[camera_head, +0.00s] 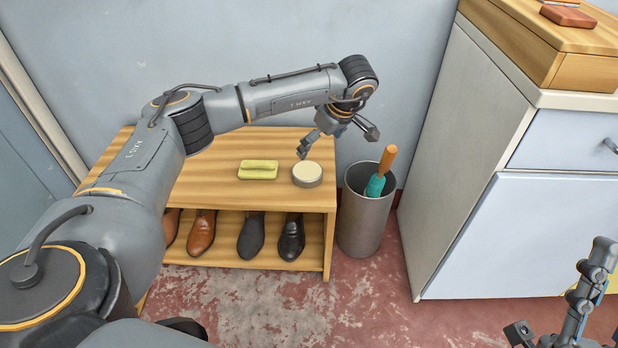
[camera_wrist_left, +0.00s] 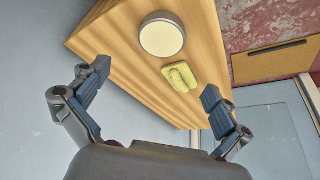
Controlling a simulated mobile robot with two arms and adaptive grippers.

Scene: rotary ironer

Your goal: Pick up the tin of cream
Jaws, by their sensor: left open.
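The tin of cream (camera_head: 307,173) is a small round tin with a pale cream top and a grey side. It sits flat near the right end of the wooden shoe bench. In the left wrist view the tin (camera_wrist_left: 162,36) lies beyond the fingers, near the top middle. My left gripper (camera_head: 338,140) is open and empty, above and just behind the tin, apart from it. Its two spread fingers (camera_wrist_left: 156,105) frame the bench edge in the left wrist view. My right gripper (camera_head: 563,335) is at the lower right, far from the bench; its jaw state is unclear.
A yellow-green sponge-like block (camera_head: 258,169) lies left of the tin. Brown and black shoes (camera_head: 252,236) stand on the shelf below the bench top (camera_head: 205,180). A grey bin (camera_head: 362,225) with a teal, wooden-handled tool stands right of the bench. A white cabinet (camera_head: 510,235) is further right.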

